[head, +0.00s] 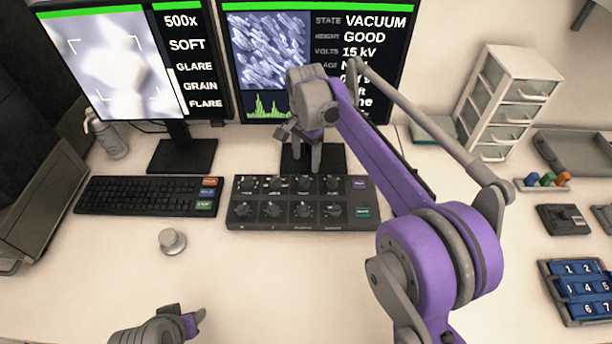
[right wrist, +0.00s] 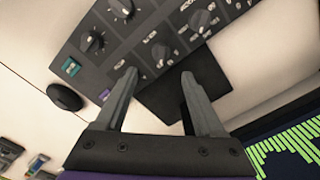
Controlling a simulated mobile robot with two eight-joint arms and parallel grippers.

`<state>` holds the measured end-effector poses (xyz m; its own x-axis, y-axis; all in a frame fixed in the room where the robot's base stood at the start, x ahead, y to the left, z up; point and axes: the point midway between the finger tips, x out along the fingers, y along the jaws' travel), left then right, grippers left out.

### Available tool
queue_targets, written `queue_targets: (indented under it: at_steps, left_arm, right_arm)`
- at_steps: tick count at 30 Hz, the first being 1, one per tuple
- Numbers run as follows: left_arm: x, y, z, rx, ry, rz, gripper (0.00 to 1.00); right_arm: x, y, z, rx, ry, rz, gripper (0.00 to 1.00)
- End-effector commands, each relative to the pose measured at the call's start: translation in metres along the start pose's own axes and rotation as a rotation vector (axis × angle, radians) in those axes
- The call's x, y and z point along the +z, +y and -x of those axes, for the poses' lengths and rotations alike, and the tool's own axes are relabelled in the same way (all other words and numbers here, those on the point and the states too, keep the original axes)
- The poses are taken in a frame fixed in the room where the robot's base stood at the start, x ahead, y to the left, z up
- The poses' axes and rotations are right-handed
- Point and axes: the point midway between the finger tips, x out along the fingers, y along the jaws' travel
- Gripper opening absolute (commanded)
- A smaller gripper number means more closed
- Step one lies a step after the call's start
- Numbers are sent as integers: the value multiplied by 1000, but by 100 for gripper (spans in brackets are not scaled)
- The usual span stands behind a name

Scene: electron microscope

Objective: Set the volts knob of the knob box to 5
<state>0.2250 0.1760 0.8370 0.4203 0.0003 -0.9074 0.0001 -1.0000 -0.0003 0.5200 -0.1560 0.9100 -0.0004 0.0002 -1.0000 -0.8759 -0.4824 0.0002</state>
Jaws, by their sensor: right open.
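The knob box (head: 318,219) is a dark panel with two rows of round knobs and purple and teal buttons at its right end. It also shows in the right wrist view (right wrist: 117,52). Its labels are too small to read, so I cannot tell which knob is volts. The right monitor (head: 338,52) reads VOLTS 15 kV. My right gripper (head: 307,170) is open, pointing down over the box's back edge near the upper row. In the right wrist view a knob (right wrist: 160,55) shows just beyond the gap between the fingertips. My left gripper (head: 192,318) is low at the front, partly in view.
A keyboard (head: 140,196) lies left of the box, with a small round grey knob-like object (head: 172,241) in front. The monitor stand (head: 290,160) is close behind the box. A drawer unit (head: 505,100) and a blue numbered tray (head: 580,290) are at right. The front table is mostly clear.

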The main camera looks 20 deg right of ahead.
Motion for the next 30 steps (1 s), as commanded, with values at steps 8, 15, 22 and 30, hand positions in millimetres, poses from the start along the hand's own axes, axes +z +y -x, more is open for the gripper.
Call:
queue_targets:
  at_steps: [8,15,22,30]
  left_arm:
    - [4,0,-6,0,-2,0,50]
    - [4,0,-8,0,-3,0,50]
    - [4,0,-8,0,-3,0,50]
    - [4,0,-8,0,-3,0,50]
  right_arm:
    - [0,0,-53,-1,0,1,71]
    - [0,0,-73,-1,1,2,71]
    - [0,0,-74,-1,1,2,71]
    - [0,0,-74,-1,1,2,33]
